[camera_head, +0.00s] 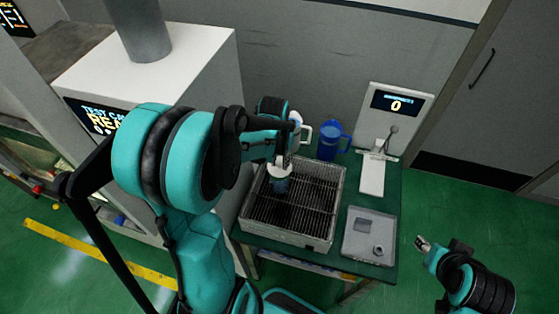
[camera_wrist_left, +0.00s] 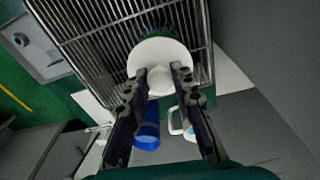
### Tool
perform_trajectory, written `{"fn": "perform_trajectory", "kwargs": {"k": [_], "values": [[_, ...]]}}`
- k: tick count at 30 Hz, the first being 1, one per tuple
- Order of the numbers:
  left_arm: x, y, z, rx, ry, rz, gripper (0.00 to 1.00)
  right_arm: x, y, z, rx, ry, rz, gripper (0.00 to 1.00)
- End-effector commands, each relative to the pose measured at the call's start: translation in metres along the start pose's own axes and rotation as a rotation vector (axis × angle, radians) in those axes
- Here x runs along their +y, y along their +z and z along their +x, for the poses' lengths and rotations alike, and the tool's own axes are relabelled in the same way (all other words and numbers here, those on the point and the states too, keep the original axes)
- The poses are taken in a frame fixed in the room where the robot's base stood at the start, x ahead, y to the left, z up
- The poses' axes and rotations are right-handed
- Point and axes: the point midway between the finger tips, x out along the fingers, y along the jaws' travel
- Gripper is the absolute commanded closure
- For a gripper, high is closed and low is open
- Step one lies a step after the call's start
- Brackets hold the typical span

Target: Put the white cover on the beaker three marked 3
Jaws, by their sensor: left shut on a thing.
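The white cover (camera_head: 272,171) is a round disc with a knob; it also shows in the left wrist view (camera_wrist_left: 172,49). My left gripper (camera_head: 284,162) is shut on the knob, with its fingers on either side of it in the left wrist view (camera_wrist_left: 160,72). A dark blue-green beaker (camera_head: 281,186) stands upright in the wire basket directly under the cover. The cover hides its mouth, and I cannot tell whether they touch. No number 3 is readable. My right gripper (camera_head: 422,243) is away at the lower right, apart from everything, too small to tell its jaws.
The metal wire basket (camera_head: 325,212) sits on a green table (camera_head: 389,200). Behind it are a blue mug (camera_head: 329,143) and a white mug (camera_head: 305,132). A grey tray (camera_head: 358,250) and a display stand (camera_head: 400,120) are to the right. A white machine (camera_head: 190,70) stands left.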

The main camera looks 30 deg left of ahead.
Motion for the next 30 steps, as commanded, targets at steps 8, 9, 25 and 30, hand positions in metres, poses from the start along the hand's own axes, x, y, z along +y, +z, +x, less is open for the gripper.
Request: {"fn": "perform_trajectory", "kwargs": {"k": [8,9,25,30], "values": [[-0.0001,0.0005,0.0048,0.0,0.0,0.0,1.0,0.0,0.0027,0.0037,0.0,0.0,0.0,0.6],[-0.0001,0.0006,0.0054,0.0,0.0,0.0,1.0,0.0,0.003,0.0042,0.0,0.0,0.0,0.6],[-0.0002,0.0012,0.0099,0.0,0.0,0.0,0.52,0.0,0.0054,0.0076,0.0,0.0,0.0,0.6],[-0.0002,0.0012,0.0099,0.0,0.0,0.0,0.49,0.0,0.0054,0.0076,0.0,0.0,0.0,0.6]]}}
